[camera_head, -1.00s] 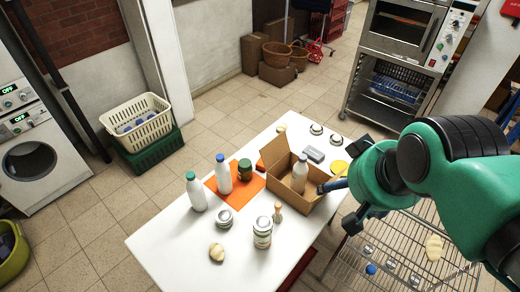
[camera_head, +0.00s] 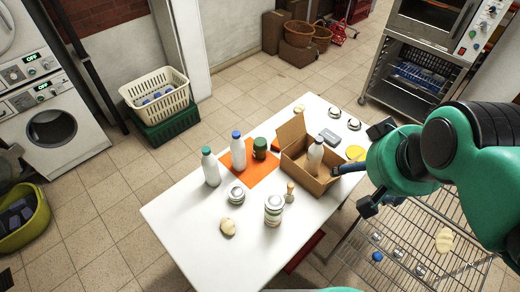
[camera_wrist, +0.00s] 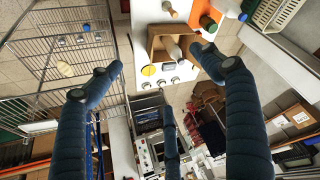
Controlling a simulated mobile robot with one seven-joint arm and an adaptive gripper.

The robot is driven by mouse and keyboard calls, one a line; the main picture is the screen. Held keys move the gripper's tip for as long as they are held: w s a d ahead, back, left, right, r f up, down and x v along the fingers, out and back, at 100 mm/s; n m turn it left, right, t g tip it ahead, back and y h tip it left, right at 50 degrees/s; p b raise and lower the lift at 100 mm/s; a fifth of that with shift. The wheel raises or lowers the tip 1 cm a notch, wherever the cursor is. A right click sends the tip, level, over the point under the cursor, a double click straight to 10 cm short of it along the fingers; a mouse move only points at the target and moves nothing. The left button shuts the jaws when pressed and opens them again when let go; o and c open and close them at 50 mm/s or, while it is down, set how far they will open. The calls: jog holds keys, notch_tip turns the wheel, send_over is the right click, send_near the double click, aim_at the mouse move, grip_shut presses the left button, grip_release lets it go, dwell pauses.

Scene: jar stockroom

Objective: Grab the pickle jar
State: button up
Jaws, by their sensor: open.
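The pickle jar appears to be the short dark jar with a green lid (camera_head: 260,148), upright on the orange mat (camera_head: 237,178) on the white table (camera_head: 185,235). It stands between a blue-capped white bottle (camera_head: 238,152) and the open cardboard box (camera_head: 318,186). My gripper (camera_head: 358,170) is open and empty at the table's right edge, right of the box and apart from the jar. In the wrist view its spread fingers (camera_wrist: 155,65) have nothing between them.
A white bottle (camera_head: 315,153) stands in the box. A green-capped bottle (camera_head: 210,168), a silver-lidded jar (camera_head: 273,208), a small tin (camera_head: 236,194) and a wooden-topped shaker (camera_head: 290,191) are on the table. A wire rack (camera_head: 410,225) is at right.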

jog(key=n+g+p, duration=0.3)
jog(key=n+g, duration=0.1)
send_over(261, 142)
jog(key=s, duration=0.1)
notch_tip(261, 142, down, 28)
jog(key=shift+n+g, duration=0.4)
jog(key=shift+n, duration=0.1)
jog(key=f, duration=0.3)
jog(key=w+a+f, duration=0.1)
jog(key=f, duration=0.7)
jog(key=shift+w+a, duration=0.3)
jog(key=shift+w, duration=0.05)
jog(key=shift+g, duration=0.3)
jog(key=f, duration=0.1)
jog(key=d+f, duration=0.1)
jog(key=f, duration=0.2)
jog(key=shift+s+d+f, duration=0.15)
jog(key=shift+d+f, duration=0.25)
jog(key=shift+f, duration=0.25)
